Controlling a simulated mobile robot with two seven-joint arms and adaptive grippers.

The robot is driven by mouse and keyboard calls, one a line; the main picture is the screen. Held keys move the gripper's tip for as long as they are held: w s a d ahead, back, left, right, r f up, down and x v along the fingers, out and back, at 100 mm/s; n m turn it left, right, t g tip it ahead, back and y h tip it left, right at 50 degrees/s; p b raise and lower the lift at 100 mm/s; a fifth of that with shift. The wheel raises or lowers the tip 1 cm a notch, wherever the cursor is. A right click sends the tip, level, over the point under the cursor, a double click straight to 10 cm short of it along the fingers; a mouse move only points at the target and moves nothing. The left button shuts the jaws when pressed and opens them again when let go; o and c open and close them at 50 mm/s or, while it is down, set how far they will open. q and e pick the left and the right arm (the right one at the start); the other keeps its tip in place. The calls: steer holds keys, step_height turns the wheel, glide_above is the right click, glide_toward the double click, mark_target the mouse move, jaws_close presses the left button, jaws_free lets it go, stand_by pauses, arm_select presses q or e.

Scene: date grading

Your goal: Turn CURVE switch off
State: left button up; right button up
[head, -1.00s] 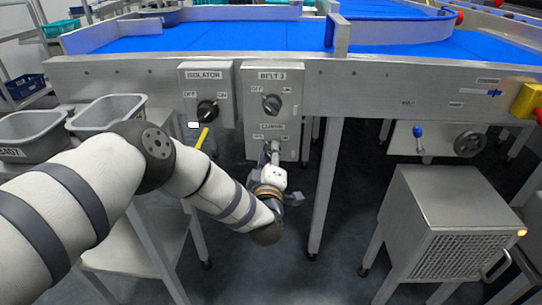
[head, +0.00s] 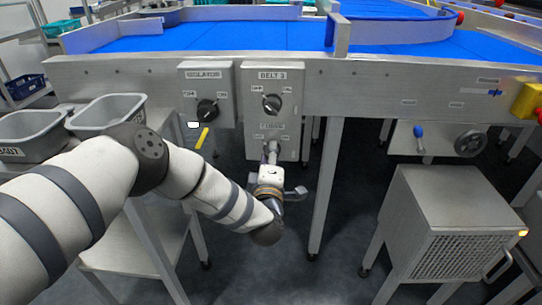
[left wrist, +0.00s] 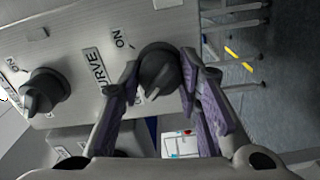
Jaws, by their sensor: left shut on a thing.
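The CURVE switch is a black rotary knob (left wrist: 158,72) on the grey control box (head: 287,132). In the left wrist view it sits between the two fingers of my left gripper (left wrist: 160,64), which is shut on it. The CURVE label (left wrist: 95,66) and an ON mark (left wrist: 121,40) show beside the knob. In the head view my left gripper (head: 271,149) reaches up to the lower part of the box and hides the knob. I cannot tell clearly which mark the knob points at. My right gripper is not in view.
The BELT 3 knob (head: 271,104) is just above on the same box. The ISOLATOR knob (head: 207,108) is on the box to its left, with a yellow tag (head: 202,138) below. A table leg (head: 325,190) stands to the right. Grey bins (head: 108,112) are at the left.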

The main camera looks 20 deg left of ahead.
arm_select(q)
steer(key=o, duration=1.1)
steer(key=shift+d, duration=0.1)
steer(key=shift+o, duration=0.2)
steer(key=v, duration=1.2)
steer(key=shift+r, duration=0.1)
